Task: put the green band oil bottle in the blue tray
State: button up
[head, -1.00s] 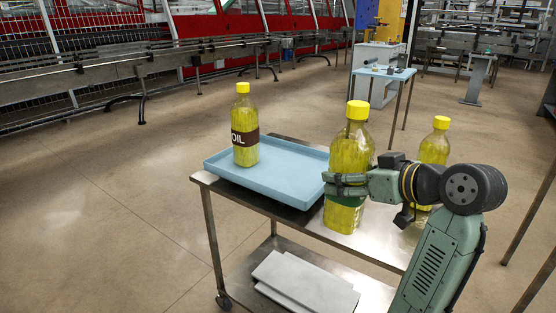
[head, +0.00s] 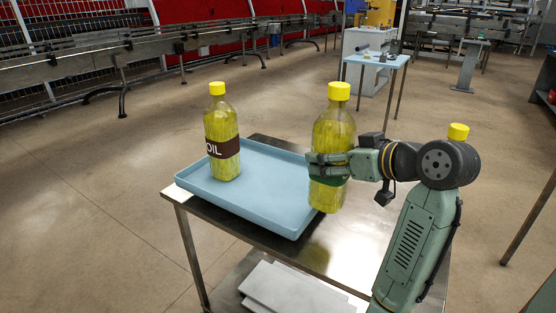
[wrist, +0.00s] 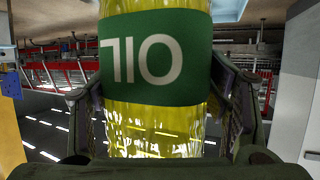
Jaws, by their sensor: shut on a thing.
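The green band oil bottle (head: 333,130) is yellow with a yellow cap, upright in my gripper (head: 328,167). The fingers are shut around it, one on each side. In the wrist view its green label (wrist: 156,58) fills the middle, between the two fingers. In the head view the bottle is beside the right edge of the blue tray (head: 270,205), its base overlapping the tray's right rim in the picture. Whether its base is clear of the table is hard to tell. A brown band oil bottle (head: 222,135) stands upright in the tray's left part.
The tray lies on a metal cart (head: 345,262) with a lower shelf holding pale flat boards (head: 290,290). Another yellow-capped bottle (head: 458,132) is mostly hidden behind my arm. The tray's middle and right are bare.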

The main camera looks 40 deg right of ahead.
jog(key=p+x, duration=0.4)
jog(key=x, duration=1)
jog(key=shift+w+r+p, duration=0.3)
jog(key=shift+w+p, duration=0.05)
jog(key=shift+f, duration=0.1)
jog(key=o, duration=1.5)
jog(key=shift+f, duration=0.2)
jog(key=o, duration=0.4)
jog(key=shift+o, duration=0.2)
jog(key=shift+r, duration=0.1)
